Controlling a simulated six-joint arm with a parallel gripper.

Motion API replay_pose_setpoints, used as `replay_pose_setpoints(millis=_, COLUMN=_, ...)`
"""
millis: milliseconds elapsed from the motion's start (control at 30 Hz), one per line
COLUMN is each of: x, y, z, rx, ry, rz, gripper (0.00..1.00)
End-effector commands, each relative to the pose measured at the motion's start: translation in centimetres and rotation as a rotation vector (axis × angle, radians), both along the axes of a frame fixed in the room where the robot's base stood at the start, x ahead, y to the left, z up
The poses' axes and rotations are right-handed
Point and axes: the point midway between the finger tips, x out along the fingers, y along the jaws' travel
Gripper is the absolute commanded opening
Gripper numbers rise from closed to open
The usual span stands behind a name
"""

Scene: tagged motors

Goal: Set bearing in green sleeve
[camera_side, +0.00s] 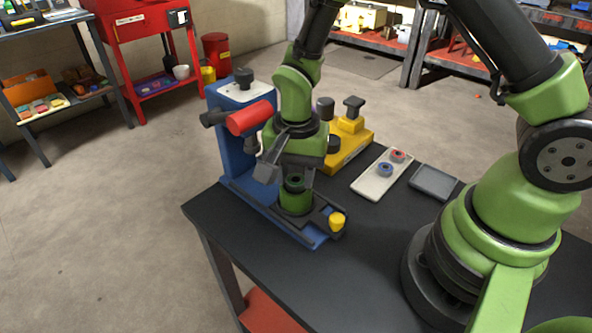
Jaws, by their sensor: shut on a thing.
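The green sleeve (296,203) stands upright in the blue press fixture (236,156), near the front end of its base. My gripper (289,177) points down right above the sleeve and is shut on a small dark ring-like bearing (294,183). The bearing is at the sleeve's mouth, partly hidden by the fingers. I cannot tell whether it is inside the sleeve or just above it.
A red cylinder (250,118) sticks out from the press beside my gripper. A yellow fixture (347,142) stands behind. A pale tray (371,187) holds a red and a blue ring. A grey tray (433,183) is empty. A yellow knob (337,221) sits at the base's front.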

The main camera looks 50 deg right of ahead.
Motion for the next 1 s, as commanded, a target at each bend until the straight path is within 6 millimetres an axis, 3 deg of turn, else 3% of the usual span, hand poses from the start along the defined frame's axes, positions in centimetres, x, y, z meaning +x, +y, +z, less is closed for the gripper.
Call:
replay_pose_setpoints(millis=467, x=0.0, y=0.0, z=-0.1, rx=0.0, ry=0.0, rz=0.0, gripper=0.2)
replay_pose_setpoints(millis=500, x=0.0, y=0.0, z=-0.1, rx=0.0, ry=0.0, rz=0.0, gripper=0.46)
replay_pose_setpoints(millis=600, x=0.0, y=0.0, z=-0.09, rx=0.0, ry=0.0, rz=0.0, gripper=0.67)
replay_pose_setpoints(millis=1000, x=0.03, y=0.01, z=0.53, rx=0.001, ry=-0.001, rz=0.0, gripper=0.67)
